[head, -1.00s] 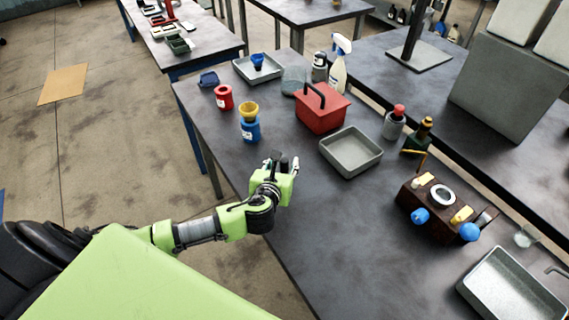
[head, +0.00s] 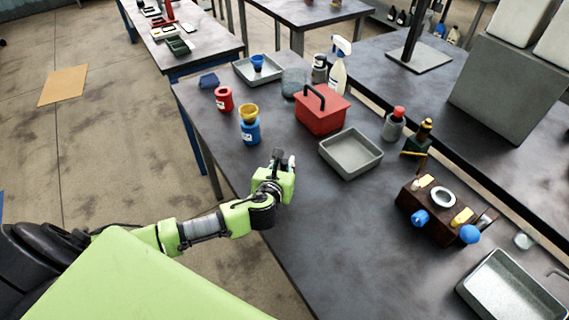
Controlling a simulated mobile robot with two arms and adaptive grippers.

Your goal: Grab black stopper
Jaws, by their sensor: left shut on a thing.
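My left gripper (head: 283,161) is over the near left edge of the main table, in front of the blue container. Its fingers are closed around a small dark piece (head: 284,164), which looks like the black stopper. The fingers hide most of it, so its shape is unclear. A blue container (head: 250,134) with a yellow funnel (head: 248,111) on top stands upright beyond the gripper, apart from it. A red container (head: 224,100) stands farther back to its left. My right gripper is not in view.
A grey tray (head: 378,161) and a red toolbox (head: 320,117) lie right of the gripper. A grey bottle with a red cap (head: 394,127), a dark bottle (head: 418,140) and a brown rack (head: 430,217) stand farther right. The table front is clear.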

